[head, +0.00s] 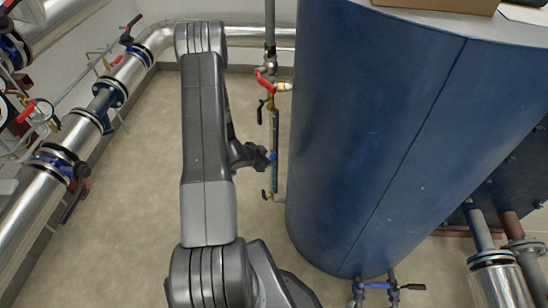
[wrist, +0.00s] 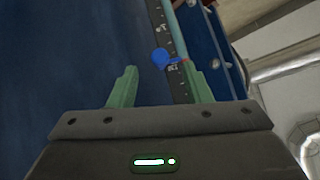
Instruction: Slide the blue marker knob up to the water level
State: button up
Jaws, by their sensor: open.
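The blue marker knob (wrist: 161,59) shows in the wrist view, just ahead of and between the fingertips of my gripper (wrist: 163,76). A short red line lies beside the knob on the gauge. The knob sits by a dark scale strip (wrist: 179,88) with pale marks, alongside a pale green sight tube (wrist: 172,18). The gripper's green fingers are apart, with the right one close to or over the scale and tube. In the head view, my gripper (head: 258,156) is at the gauge, with the small blue knob (head: 272,156) at its tip. I cannot make out the water level.
A large blue tank (head: 370,130) stands right beside the gauge. A red-handled valve (head: 266,82) is above my gripper on the gauge pipe. Silver pipes with valves (head: 85,125) run along the left. The floor (head: 140,220) between is clear.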

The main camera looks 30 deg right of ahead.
aim_at(271, 158)
jog(key=p+v, duration=0.1)
jog(key=v, duration=1)
jog(key=b+x, duration=0.1)
jog(key=x, duration=1.2)
jog(key=shift+d+f, duration=0.1)
jog(key=shift+f, duration=0.05)
jog(key=shift+w+d+f+b, duration=0.15)
jog(key=shift+d+f+b, duration=0.05)
jog(key=shift+f+b, duration=0.1)
jog(key=shift+f, duration=0.15)
jog(key=shift+a, duration=0.1)
